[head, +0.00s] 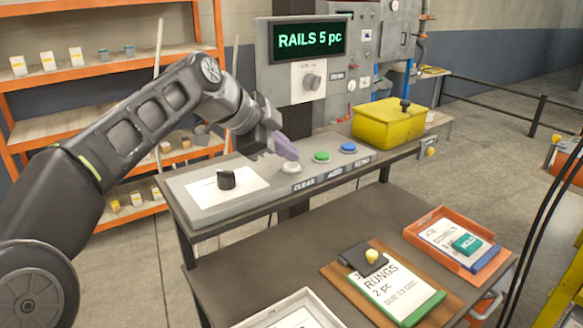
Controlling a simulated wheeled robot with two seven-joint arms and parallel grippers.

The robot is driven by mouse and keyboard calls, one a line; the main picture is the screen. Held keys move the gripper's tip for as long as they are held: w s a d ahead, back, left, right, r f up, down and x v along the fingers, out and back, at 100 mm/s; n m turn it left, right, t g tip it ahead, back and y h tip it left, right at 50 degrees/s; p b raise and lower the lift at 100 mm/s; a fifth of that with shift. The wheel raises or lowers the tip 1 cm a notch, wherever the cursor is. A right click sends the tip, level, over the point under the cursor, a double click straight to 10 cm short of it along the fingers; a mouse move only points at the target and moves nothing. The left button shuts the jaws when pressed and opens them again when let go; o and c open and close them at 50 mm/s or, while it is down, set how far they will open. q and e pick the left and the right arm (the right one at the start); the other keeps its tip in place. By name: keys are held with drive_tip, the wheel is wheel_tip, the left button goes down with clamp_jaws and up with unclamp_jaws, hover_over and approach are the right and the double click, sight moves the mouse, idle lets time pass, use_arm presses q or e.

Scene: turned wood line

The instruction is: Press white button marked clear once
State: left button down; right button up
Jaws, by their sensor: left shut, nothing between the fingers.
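The white button (291,167) sits on the grey sloped console (215,204), above the label reading CLEAR (304,184). A green button (321,157) and a blue button (348,148) stand to its right. My left gripper (290,152) is shut and empty, with its purplish fingertips just above the white button in the picture. I cannot tell whether they touch it. The screen (309,40) reads RAILS 5 pc. My right gripper is not in view.
A black knob (226,179) is on the console's left part. A yellow bin (389,123) stands right of the buttons. In front is a dark table with a RUNGS board (385,287) and an orange tray (412,232). Orange shelves (110,67) stand behind at left.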

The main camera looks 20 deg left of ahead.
sight(287, 166)
use_arm(q)
drive_tip(key=shift+f+b, duration=0.4)
drive_tip(key=shift+f, duration=0.05)
idle(0.6)
drive_tip(key=shift+r, duration=0.1)
drive_tip(key=shift+r+p, duration=0.65)
drive_tip(key=shift+r, duration=0.1)
wheel_tip(287, 166, up, 5)
drive_tip(key=p, duration=0.4)
idle(0.4)
idle(0.7)
